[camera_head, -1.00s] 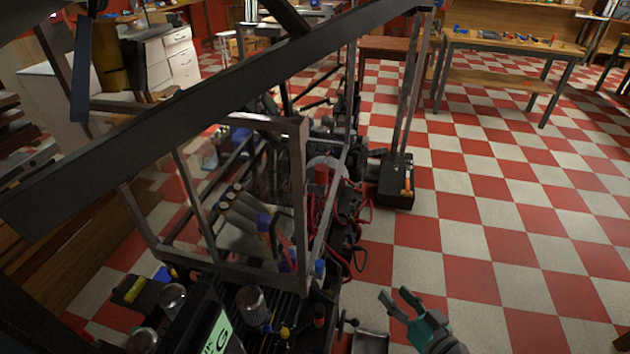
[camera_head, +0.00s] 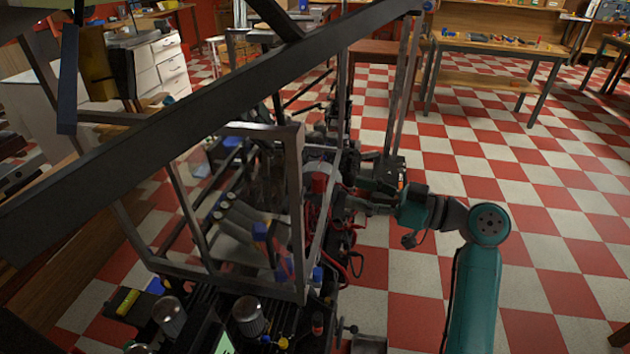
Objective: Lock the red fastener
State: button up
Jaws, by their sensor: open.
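A red cylindrical part (camera_head: 319,183), which looks like the red fastener, stands among red cables on the dark machine, just right of the glass-panelled frame. It is small here, and I cannot tell its lock position. My gripper (camera_head: 362,202) reaches in from the right at about the height of the red part. It is open, and its fingers point left toward the machine, a short way right of the red part. The fingertips are hard to separate from the dark parts behind them. I see no contact with the red part.
A metal-framed clear panel (camera_head: 303,215) stands left of the red part. A long dark beam (camera_head: 170,125) crosses above. Loose red cables (camera_head: 352,262) hang along the machine's right side. The checkered floor (camera_head: 560,230) on the right is open.

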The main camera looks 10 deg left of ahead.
aim_at(318, 182)
jog(key=x, duration=0.9)
jog(key=shift+w+a, duration=0.1)
jog(key=shift+a, duration=0.1)
grip_shut()
